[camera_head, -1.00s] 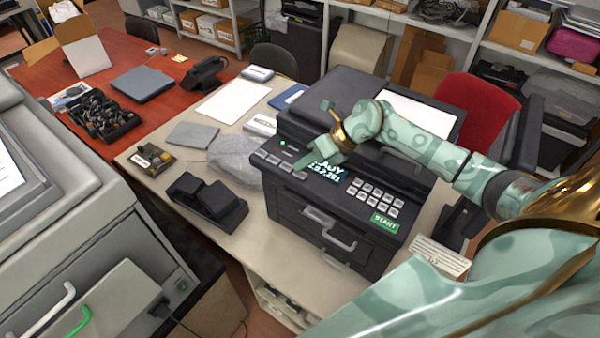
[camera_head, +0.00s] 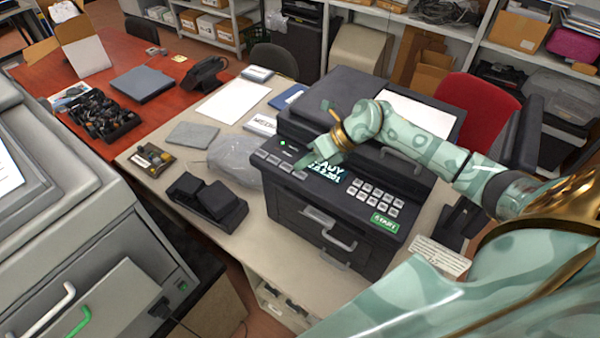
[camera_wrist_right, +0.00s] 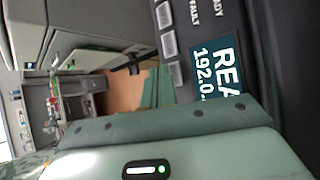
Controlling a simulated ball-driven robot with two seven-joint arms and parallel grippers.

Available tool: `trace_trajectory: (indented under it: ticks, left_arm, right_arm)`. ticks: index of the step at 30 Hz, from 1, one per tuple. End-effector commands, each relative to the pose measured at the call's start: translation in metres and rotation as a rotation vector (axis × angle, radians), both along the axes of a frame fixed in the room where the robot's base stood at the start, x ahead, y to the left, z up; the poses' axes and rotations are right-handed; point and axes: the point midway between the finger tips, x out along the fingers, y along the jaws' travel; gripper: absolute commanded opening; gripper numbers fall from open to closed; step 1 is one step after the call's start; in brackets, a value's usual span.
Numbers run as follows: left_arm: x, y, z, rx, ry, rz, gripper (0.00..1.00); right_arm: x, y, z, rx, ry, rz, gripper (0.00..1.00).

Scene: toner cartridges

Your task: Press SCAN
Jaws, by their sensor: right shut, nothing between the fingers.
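The black printer (camera_head: 330,237) stands on the beige desk. Its sloped panel has a row of grey buttons (camera_head: 272,159) at the left, and their labels are too small to read. A lit display (camera_head: 325,171) with READY and digits is beside them. My right gripper (camera_head: 303,165) is shut and empty. Its tip is at the right end of the button row, by the display's left edge; I cannot tell whether it touches a button. In the right wrist view the display (camera_wrist_right: 212,75) and several grey buttons (camera_wrist_right: 168,45) show past the gripper. My left gripper is out of view.
A number keypad (camera_head: 376,196) and a green START button (camera_head: 384,222) are on the panel's right. A black two-part device (camera_head: 208,200) and a crumpled clear bag (camera_head: 235,158) are left of the printer. A large grey machine (camera_head: 90,220) fills the left side.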

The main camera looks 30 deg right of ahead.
Motion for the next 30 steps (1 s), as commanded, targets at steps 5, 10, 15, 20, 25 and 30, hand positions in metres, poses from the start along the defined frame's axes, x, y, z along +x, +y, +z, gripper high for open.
trace_trajectory:
  ticks: [5, 10, 15, 20, 25, 30]
  left_arm:
    - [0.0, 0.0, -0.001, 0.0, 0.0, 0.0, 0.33]
    - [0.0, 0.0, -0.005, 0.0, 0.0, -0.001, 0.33]
    - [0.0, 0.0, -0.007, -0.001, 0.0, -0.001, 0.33]
    - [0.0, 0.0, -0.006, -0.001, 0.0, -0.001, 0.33]
    - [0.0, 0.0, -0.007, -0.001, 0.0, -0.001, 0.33]
    - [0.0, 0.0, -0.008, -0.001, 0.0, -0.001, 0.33]
  right_arm:
    - [0.0, 0.0, -0.001, 0.0, 0.0, 0.0, 0.0]
    - [0.0, 0.0, -0.006, 0.0, 0.001, 0.0, 0.0]
    - [0.0, 0.0, -0.009, 0.0, 0.001, 0.0, 0.0]
    - [0.0, 0.0, -0.008, 0.0, 0.0, 0.0, 0.0]
    - [0.0, 0.0, -0.009, 0.0, 0.0, 0.0, 0.0]
    - [0.0, 0.0, -0.011, 0.0, 0.0, 0.0, 0.0]
